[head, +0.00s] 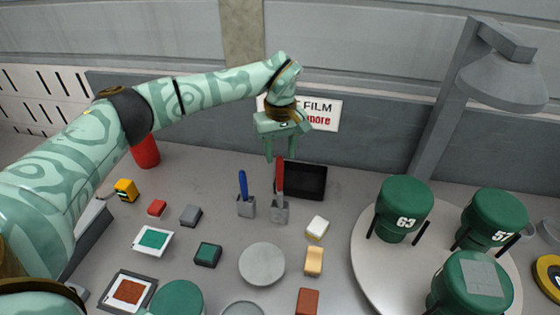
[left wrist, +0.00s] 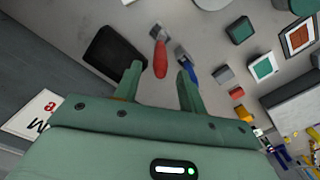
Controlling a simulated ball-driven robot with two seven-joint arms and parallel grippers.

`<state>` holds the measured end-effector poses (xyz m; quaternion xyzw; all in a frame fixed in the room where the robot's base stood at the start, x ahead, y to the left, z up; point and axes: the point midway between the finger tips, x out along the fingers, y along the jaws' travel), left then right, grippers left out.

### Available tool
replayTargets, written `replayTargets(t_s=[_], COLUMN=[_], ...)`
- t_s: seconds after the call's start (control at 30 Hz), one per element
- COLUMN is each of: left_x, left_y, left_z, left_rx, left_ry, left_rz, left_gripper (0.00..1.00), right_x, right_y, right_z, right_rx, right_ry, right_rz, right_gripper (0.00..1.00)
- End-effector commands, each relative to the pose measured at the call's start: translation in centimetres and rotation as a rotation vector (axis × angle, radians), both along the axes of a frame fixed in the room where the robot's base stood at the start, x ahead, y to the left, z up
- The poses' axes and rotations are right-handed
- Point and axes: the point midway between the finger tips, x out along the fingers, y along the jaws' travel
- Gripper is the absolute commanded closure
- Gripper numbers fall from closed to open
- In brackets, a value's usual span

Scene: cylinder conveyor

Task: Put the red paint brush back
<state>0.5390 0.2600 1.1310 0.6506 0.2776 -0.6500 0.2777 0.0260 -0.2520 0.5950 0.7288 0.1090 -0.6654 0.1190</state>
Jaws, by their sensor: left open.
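The red paint brush (head: 280,178) stands upright in a small grey holder (head: 280,212), its handle pointing up. My left gripper (head: 280,156) is open right above the handle's top, pointing down. In the left wrist view the red brush (left wrist: 160,56) shows between the spread fingers of the left gripper (left wrist: 159,72), with nothing clamped. A blue brush (head: 243,184) stands in its own grey holder (head: 246,208) just to the left; it also shows in the left wrist view (left wrist: 190,70). My right gripper is not in view.
A dark tray (head: 306,182) lies right behind the red brush. A grey disc (head: 262,264), a white-topped block (head: 317,227) and a yellow block (head: 313,261) lie in front. Green canisters (head: 404,205) stand on a round plate (head: 365,255) at right, near a lamp post (head: 440,115).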

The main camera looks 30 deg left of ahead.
Motion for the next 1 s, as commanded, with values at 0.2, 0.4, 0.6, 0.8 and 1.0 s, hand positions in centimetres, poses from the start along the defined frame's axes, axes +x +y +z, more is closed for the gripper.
replayTargets(t_s=[0.2,0.4,0.6,0.8,1.0], left_x=[0.1,0.0,0.0,0.0,0.0], left_y=[0.0,0.0,0.0,0.0,0.0], left_z=[5.6,8.3,8.8,8.7,8.7], left_rx=[0.002,0.001,0.000,0.000,0.001], left_ry=[-0.003,-0.001,0.001,0.001,0.001], left_rz=[0.001,0.001,0.001,0.000,0.000], left_gripper=[0.59,0.59,0.59,0.59,0.59], right_x=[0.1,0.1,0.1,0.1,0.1], right_y=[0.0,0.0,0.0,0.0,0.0], right_z=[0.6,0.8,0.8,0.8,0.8], right_rx=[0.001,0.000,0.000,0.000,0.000], right_ry=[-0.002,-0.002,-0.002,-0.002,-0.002], right_rz=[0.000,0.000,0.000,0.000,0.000], right_gripper=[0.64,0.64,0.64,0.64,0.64])
